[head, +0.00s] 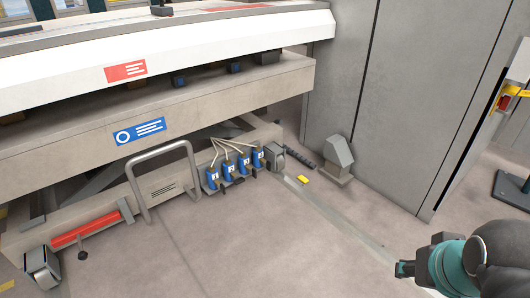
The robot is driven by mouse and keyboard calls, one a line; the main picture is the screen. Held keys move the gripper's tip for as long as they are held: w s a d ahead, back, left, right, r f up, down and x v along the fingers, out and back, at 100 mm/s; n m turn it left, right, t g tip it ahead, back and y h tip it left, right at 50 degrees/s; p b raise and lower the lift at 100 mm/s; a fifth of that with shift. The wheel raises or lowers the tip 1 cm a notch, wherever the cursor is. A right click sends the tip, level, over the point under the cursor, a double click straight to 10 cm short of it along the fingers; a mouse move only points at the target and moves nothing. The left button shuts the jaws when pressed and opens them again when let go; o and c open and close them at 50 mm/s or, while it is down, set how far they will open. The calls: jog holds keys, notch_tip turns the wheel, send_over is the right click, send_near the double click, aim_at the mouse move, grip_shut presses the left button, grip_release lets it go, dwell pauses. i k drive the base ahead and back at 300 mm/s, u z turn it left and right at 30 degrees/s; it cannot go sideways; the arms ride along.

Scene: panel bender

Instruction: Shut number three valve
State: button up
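A row of several small blue valve units with white number labels is low down, near the floor, at the front of the machine. Counting from the left, the third unit (243,165) stands between the second (229,172) and the rightmost one (258,158). The numbers are too small to read surely, and the lever positions cannot be made out. Pale hoses rise from the units. My gripper (402,269) is at the lower right, above the floor, well apart from the valves. Whether its fingers are open or shut cannot be told.
A grey bent-tube handle (160,180) stands left of the valves, and a red cylinder (86,230) lies farther left. A grey roller block (274,157) is just right of the valves. A grey post (340,158) stands by the tall cabinet (400,100). Floor before the valves is clear.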

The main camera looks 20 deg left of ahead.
aim_at(253, 171)
jog(key=i, duration=1.55)
jog(key=u, duration=3.1)
jog(key=i, duration=1.75)
jog(key=z, duration=2)
